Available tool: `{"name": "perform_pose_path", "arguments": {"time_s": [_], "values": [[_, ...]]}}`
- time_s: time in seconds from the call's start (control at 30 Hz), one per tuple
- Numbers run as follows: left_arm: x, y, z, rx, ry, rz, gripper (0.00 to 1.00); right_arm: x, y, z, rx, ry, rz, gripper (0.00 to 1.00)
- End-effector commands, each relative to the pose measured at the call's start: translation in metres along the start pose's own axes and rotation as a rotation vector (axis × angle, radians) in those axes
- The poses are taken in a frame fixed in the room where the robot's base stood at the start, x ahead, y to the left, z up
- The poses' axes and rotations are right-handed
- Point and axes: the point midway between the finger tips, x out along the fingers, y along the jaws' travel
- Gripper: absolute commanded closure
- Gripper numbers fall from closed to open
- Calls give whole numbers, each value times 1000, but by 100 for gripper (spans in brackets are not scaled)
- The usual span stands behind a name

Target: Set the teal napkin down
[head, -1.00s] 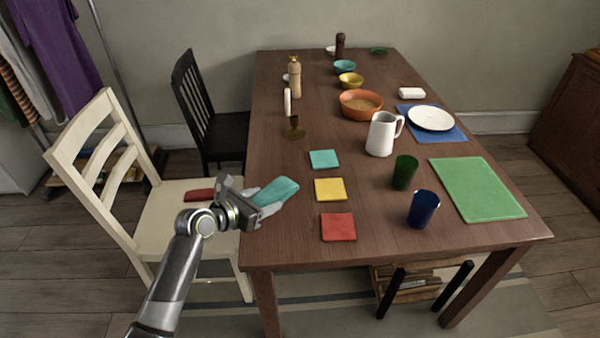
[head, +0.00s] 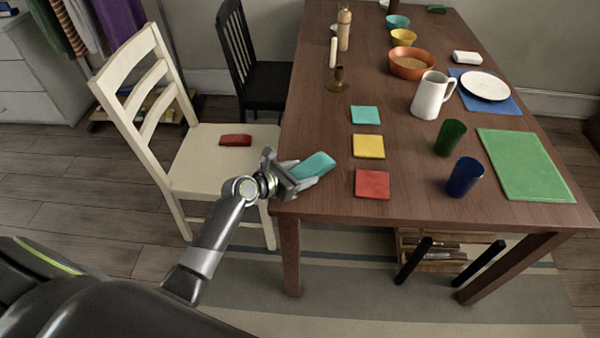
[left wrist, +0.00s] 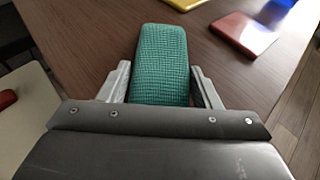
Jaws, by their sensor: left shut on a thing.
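The teal napkin (head: 314,166) is a folded cloth at the left edge of the wooden table (head: 420,207), near its front left corner. My left gripper (head: 303,177) is shut on it. In the left wrist view the napkin (left wrist: 162,62) lies between the two fingers and sticks out past them, with the tabletop (left wrist: 90,35) behind it. I cannot tell whether the napkin touches the table. My right gripper is not in view.
Teal (head: 365,115), yellow (head: 368,146) and red (head: 372,184) squares lie in a column to the right of the napkin. A cream chair (head: 205,150) with a red folded cloth (head: 235,140) stands at left. Green (head: 450,137) and blue (head: 464,177) cups stand further right.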

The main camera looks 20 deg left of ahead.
Motion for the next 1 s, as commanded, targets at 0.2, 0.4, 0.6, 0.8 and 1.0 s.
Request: {"name": "perform_pose_path", "arguments": {"time_s": [0.2, 0.4, 0.6, 0.8, 1.0], "values": [[1, 0, -2, 0, 0, 0, 27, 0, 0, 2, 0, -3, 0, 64], [1, 0, -2, 0, 0, 0, 21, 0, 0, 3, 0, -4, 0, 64], [-1, 0, 2, 1, 0, 1, 21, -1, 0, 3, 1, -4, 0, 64], [-30, 1, 0, 2, 3, 2, 21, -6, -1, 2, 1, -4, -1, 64], [-74, 1, 0, 2, 4, 2, 21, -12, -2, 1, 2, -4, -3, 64]]}}
